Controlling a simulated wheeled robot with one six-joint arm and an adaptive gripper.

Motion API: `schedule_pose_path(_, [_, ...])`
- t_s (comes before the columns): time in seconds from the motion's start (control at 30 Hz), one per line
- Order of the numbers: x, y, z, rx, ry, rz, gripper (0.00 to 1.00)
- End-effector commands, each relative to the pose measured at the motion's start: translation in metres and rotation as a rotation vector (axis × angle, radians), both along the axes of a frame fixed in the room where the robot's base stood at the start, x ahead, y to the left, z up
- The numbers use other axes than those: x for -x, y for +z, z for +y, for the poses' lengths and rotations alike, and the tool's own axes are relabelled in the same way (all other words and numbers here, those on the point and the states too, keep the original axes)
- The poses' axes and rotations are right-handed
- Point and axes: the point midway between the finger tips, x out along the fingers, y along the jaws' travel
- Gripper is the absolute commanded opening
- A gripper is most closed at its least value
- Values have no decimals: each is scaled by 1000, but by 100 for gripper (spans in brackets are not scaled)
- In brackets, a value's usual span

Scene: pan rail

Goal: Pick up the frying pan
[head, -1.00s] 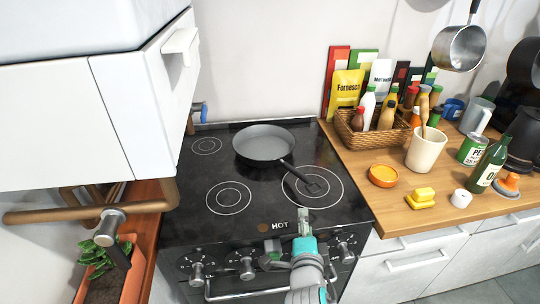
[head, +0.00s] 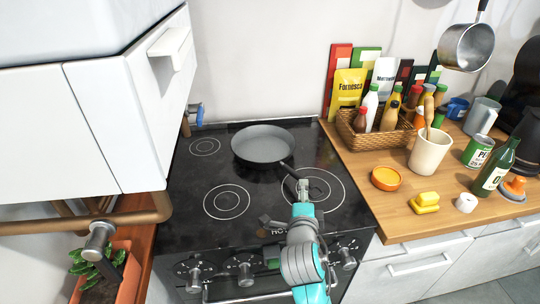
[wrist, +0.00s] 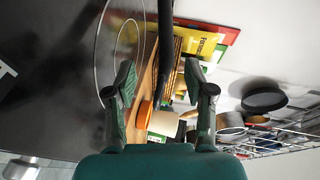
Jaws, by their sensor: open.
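The grey frying pan (head: 262,146) sits on the rear of the black stovetop, its dark handle (head: 287,169) pointing to the front right. My gripper (head: 304,184) is open near the outer end of the handle and hides part of it in the head view. In the wrist view, the dark handle (wrist: 166,45) shows as a bar between the two spread fingers of my gripper (wrist: 160,82). Neither finger clearly touches it. The pan's bowl is out of the wrist view.
The stovetop (head: 190,180) has knobs along its front. A wooden counter (head: 365,205) on the right holds a basket (head: 352,139) of bottles, a cream cup (head: 429,152) and an orange bowl (head: 386,178). A white cabinet (head: 100,110) overhangs on the left.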

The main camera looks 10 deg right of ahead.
Motion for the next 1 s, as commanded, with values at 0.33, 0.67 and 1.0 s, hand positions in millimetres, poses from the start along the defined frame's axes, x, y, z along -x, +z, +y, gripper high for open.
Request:
schedule_pose_path(0.33, [-39, 0, -9, 1, -1, 1, 54])
schedule_pose_path(0.67, [-52, -3, -12, 2, 0, 1, 54])
schedule_pose_path(1.0, [-52, -3, -12, 1, 1, 0, 0])
